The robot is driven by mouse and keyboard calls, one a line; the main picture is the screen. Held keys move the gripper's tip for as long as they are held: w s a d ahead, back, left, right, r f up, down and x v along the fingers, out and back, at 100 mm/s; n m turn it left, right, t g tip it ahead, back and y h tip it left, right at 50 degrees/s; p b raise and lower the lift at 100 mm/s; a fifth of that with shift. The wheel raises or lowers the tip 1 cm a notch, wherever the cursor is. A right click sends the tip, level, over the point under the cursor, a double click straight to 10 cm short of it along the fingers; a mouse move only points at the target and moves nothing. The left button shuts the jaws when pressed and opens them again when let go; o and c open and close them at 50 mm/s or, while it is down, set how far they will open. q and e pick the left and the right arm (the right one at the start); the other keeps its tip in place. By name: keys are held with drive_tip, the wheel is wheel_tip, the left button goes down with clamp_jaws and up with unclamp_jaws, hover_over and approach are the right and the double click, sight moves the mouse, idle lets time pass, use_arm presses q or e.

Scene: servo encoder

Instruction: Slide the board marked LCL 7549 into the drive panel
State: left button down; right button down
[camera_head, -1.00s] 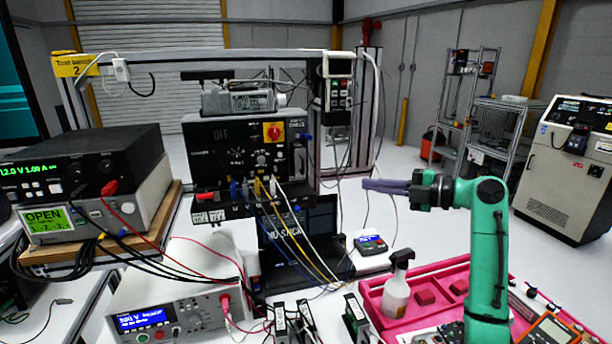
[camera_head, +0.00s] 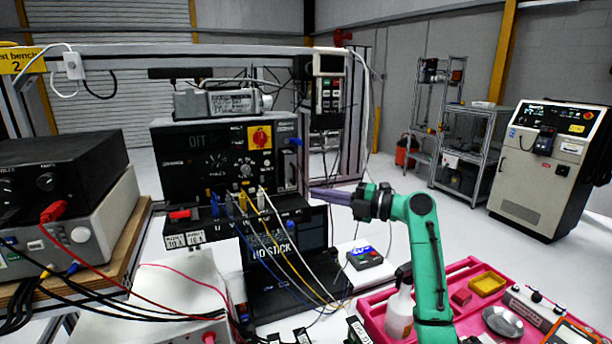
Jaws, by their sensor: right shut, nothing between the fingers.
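The drive panel (camera_head: 175,150) is a black box with an OFF display and a red knob on yellow, left of centre. A blue part (camera_head: 296,142) sticks up at its right edge. My right gripper (camera_head: 313,192) comes in from the right with long purple-grey fingers together and empty. Its tips are by the panel's lower right edge; I cannot tell whether they touch. No marking LCL 7549 is readable. Small dark upright modules (camera_head: 358,330) are cut off at the bottom edge; I cannot tell whether one is the board. My left gripper is out of view.
Cables hang from the panel over a black laptop (camera_head: 310,228). A pink tray (camera_head: 468,268) with a spray bottle (camera_head: 400,312) is at lower right. Stacked instruments (camera_head: 90,215) stand at left. A small blue-screened device (camera_head: 364,257) lies right of the laptop.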

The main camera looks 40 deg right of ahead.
drive_tip(key=p, duration=0.4)
approach(286, 184)
drive_tip(key=w+a+r, duration=0.2)
drive_tip(key=a, duration=0.1)
drive_tip(key=shift+f, duration=0.45)
drive_tip(key=shift+a, duration=0.1)
drive_tip(key=w+b, duration=0.1)
drive_tip(key=b, duration=0.3)
drive_tip(key=w+f+b, duration=0.1)
drive_tip(key=b, duration=0.4)
drive_tip(key=shift+d+f+b, duration=0.15)
drive_tip(key=shift+d+b, duration=0.15)
drive_tip(key=shift+w+d+b, duration=0.2)
drive_tip(key=shift+w+b, duration=0.15)
drive_tip(key=shift+b, duration=0.6)
drive_tip(key=shift+w+d+r, duration=0.2)
drive_tip(key=shift+w+r, duration=0.15)
drive_tip(key=shift+w, duration=0.2)
drive_tip(key=shift+w+d+r, duration=0.25)
drive_tip(key=shift+w+r, duration=0.1)
drive_tip(key=shift+w, duration=0.15)
drive_tip(key=shift+p, duration=0.3)
drive_tip(key=shift+s+a, duration=0.1)
